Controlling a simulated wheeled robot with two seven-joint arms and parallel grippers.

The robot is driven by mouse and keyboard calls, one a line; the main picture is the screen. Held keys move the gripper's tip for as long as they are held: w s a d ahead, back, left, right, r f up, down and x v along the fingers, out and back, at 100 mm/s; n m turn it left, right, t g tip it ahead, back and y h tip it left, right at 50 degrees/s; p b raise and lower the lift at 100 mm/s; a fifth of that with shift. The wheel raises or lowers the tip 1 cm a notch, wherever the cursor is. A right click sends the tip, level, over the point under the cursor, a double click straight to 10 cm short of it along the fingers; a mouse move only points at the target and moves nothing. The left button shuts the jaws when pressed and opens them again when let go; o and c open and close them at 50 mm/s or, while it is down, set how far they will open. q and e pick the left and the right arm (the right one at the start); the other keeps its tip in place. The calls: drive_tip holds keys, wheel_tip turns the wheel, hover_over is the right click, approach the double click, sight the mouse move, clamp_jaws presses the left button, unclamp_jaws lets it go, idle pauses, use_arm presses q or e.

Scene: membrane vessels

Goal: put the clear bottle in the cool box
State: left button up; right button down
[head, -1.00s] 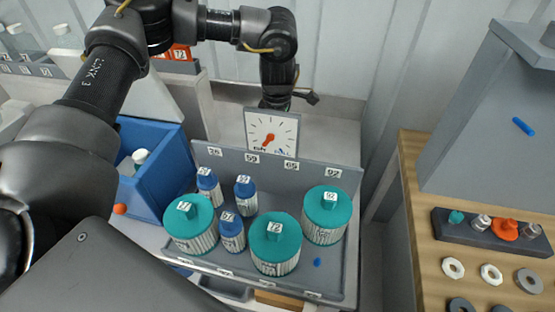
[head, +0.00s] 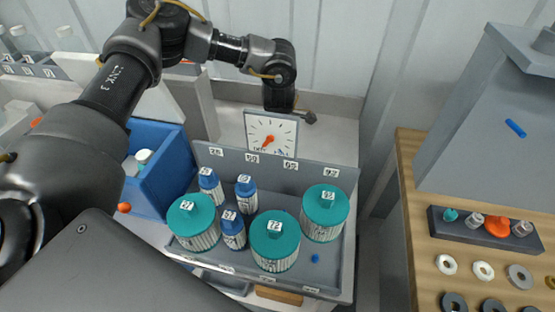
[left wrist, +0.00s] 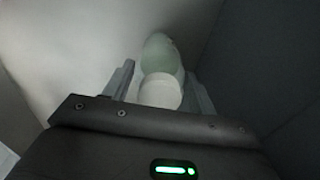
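A clear, greenish bottle (left wrist: 160,55) with a whitish cap (left wrist: 160,92) shows in the left wrist view. It lies between the two fingers of my left gripper (left wrist: 160,85). The fingers flank it closely; whether they press on it is unclear. In the head view my left arm reaches across the back, and its end goes down behind the dial panel (head: 271,135), so the gripper and this bottle are hidden there. The blue open box (head: 165,178), which looks like the cool box, stands left of the tray, with white-capped items (head: 144,156) inside. My right gripper is out of view.
A grey tray (head: 335,262) holds teal-lidded jars (head: 275,240) and small blue-capped bottles (head: 246,195). Clear bottles (head: 68,38) stand on a rack at the far left. A wooden bench (head: 425,235) with rings and a grey housing (head: 490,130) is at the right.

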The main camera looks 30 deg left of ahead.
use_arm(q)
drive_tip(key=c, duration=1.1)
drive_tip(key=shift+r, duration=0.15)
drive_tip(key=shift+r, duration=0.6)
wheel_tip(320, 180, up, 27)
drive_tip(key=shift+f+b, duration=0.15)
drive_tip(key=shift+b, duration=0.5)
